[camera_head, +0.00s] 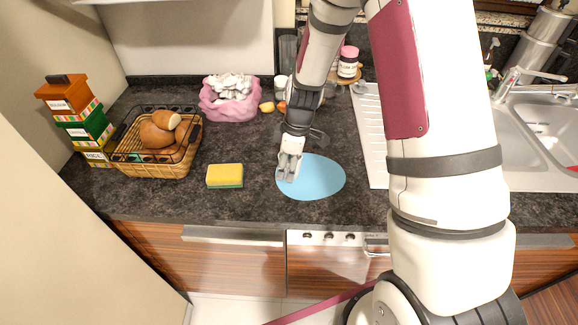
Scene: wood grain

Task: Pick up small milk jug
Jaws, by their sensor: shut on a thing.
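My gripper (300,134) reaches down over the counter, left of the picture's centre line of my arm. It is shut on a small pale white-grey thing, which looks like the small milk jug (290,160). The jug shows below the dark fingers, over the left part of a light blue round mat (322,180). Part of the jug is hidden by the gripper, and its handle and spout cannot be made out. I cannot tell whether its bottom touches the mat.
A yellow-green sponge (225,175) lies left of the mat. A bread basket (128,168), stacked boxes (84,133) and a pink bag (230,105) stand further left and back. A white drainboard (372,130) and sink (520,150) lie right. The counter between sponge and mat is clear.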

